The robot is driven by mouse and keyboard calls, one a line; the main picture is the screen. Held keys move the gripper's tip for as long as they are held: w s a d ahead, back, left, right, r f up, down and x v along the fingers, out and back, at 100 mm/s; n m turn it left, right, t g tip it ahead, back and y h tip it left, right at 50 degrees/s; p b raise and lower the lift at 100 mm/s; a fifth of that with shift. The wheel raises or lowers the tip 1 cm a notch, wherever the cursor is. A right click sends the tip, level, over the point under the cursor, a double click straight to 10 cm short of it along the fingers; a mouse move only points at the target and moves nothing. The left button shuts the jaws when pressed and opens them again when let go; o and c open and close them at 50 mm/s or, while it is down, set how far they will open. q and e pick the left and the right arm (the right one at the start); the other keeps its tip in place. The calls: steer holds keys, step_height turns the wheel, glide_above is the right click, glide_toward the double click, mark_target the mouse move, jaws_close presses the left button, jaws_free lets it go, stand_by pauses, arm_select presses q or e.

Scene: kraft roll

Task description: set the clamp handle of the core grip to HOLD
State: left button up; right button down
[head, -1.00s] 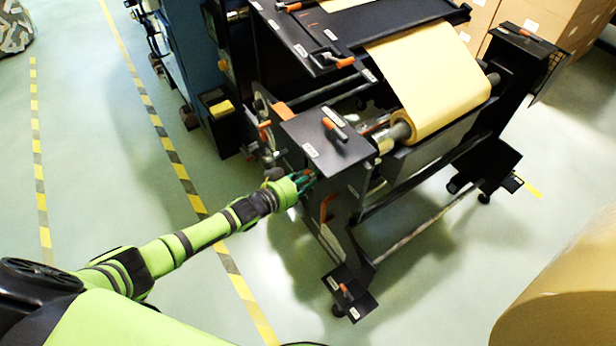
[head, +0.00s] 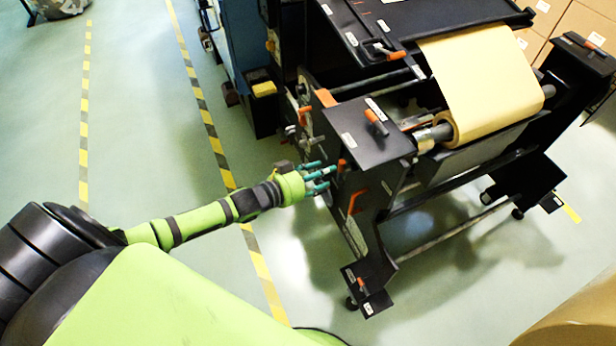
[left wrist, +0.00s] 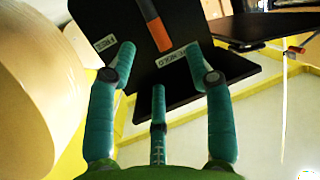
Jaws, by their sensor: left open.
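In the left wrist view an orange handle (left wrist: 154,24) stands on a black panel between two white labels. The left label (left wrist: 105,43) appears to read FREE and the right label (left wrist: 172,59) HOLD, both turned over in the picture. In the head view the left gripper (head: 329,177) is beside the black end stand (head: 375,185), near small orange parts. My right gripper is not in view.
A kraft paper roll (head: 490,110) sits on the machine's shaft. Another orange lever (head: 376,121) is on the stand's top plate. A stand foot (head: 367,290) juts out low. Cardboard boxes (head: 580,30) stand behind.

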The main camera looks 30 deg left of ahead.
arm_select(q)
steer(key=shift+v, duration=2.2)
steer(key=shift+r, duration=0.1)
steer(key=s+a+f+n+g+y, duration=0.1)
steer(key=s+a+f+g+y, duration=0.1)
steer(key=s+f, duration=0.5)
steer(key=s+a+f+n+g+y, duration=0.1)
steer(key=s+a+f+g+y, duration=0.15)
steer(key=f, duration=0.85)
steer(key=s+a+f+n+g+y, duration=0.1)
steer(key=s+a+f+g+y, duration=0.1)
steer(key=s+f, duration=0.55)
steer(key=s+d+f+g, duration=0.3)
steer(key=s+f, duration=0.3)
steer(key=s, duration=0.5)
steer(key=s+d+f+g, duration=0.3)
steer(key=s+d+f, duration=0.1)
steer(key=s, duration=0.7)
steer(key=shift+f, duration=0.85)
